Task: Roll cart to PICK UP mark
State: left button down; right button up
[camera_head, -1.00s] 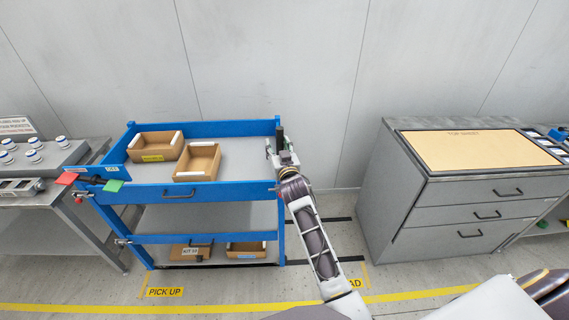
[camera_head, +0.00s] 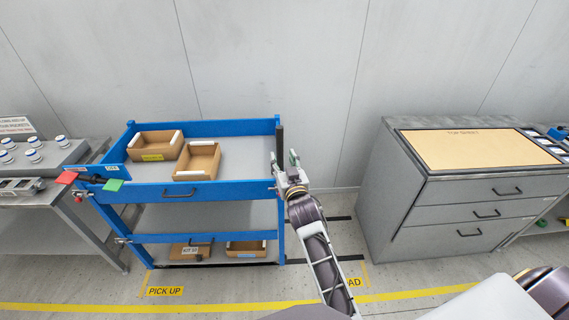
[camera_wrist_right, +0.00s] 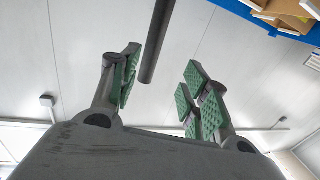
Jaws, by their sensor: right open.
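A blue cart (camera_head: 232,189) with grey shelves stands against the wall; its blue corner also shows at the top right of the right wrist view (camera_wrist_right: 262,17). A yellow PICK UP floor label (camera_head: 165,292) lies in front of the cart's left end. The cart's dark upright handle bar (camera_head: 279,145) is at its right end. My right gripper (camera_head: 285,160) is open beside that bar. In the right wrist view the green-padded fingers (camera_wrist_right: 158,85) are apart, with the dark bar (camera_wrist_right: 157,40) beyond and between them. My left gripper is not in view.
Cardboard bins (camera_head: 156,146) sit on the cart's top, others below. A drawer cabinet (camera_head: 455,190) stands right. Floor between is clear.

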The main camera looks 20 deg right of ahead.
jog(key=shift+s, duration=0.55)
jog(key=s+d+f+n+g+y, duration=0.1)
jog(key=s+f+n+g, duration=0.1)
jog(key=s+f+g, duration=0.95)
jog(key=s+d+f+n+g+y, duration=0.1)
jog(key=s+f+g, duration=0.35)
jog(key=s, duration=1.35)
notch_tip(320, 180, down, 34)
jog(key=s, duration=0.2)
jog(key=s+d+f, duration=0.1)
jog(key=s+f, duration=0.9)
jog(key=s, duration=0.1)
jog(key=s+d+f+g, duration=0.1)
jog(key=s+d+f, duration=0.1)
jog(key=s+f, duration=0.8)
jog(key=shift+s+d+f, duration=0.15)
jog(key=shift+s+d, duration=0.15)
jog(key=shift+s, duration=0.5)
